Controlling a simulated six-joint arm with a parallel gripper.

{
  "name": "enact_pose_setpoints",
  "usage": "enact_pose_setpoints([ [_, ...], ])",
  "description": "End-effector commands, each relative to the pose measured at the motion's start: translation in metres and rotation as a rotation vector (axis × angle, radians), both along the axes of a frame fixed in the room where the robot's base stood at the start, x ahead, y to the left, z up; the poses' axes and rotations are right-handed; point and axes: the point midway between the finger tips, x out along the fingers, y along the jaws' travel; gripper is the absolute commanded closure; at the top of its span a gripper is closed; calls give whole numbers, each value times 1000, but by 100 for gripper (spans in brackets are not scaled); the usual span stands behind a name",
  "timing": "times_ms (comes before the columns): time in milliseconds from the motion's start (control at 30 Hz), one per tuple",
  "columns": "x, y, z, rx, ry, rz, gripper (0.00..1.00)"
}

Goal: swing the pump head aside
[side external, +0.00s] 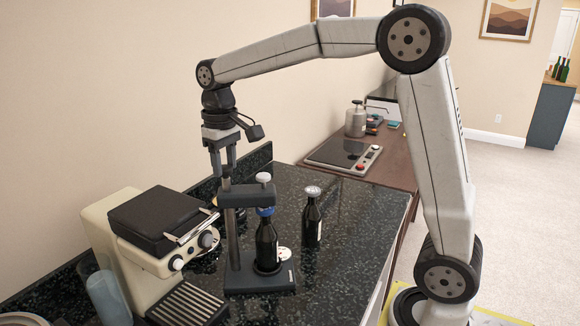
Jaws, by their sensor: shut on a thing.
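The pump head (250,196) is a dark block with a white knob on top and a blue part below. It sits on the upright post (231,235) of a black stand, whose base (262,279) rests on the counter. A dark bottle (267,244) stands upright on the base, under the blue part; I cannot tell whether they touch. My gripper (223,178) points straight down and is shut on the top of the post, at the head's left end. The exact contact is small and partly hidden by the fingers.
A second dark bottle (312,218) with a pale top stands just right of the stand. A cream machine with a black lid (160,218) is close on the left, beside a clear cup (104,296). The black speckled counter (350,250) is clear to the right.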

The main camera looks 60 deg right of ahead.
Motion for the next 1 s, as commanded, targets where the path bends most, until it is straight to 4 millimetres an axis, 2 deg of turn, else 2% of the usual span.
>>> enact_pose_setpoints([
  [1000,0,-1,1,-2,-1,43,100],
])
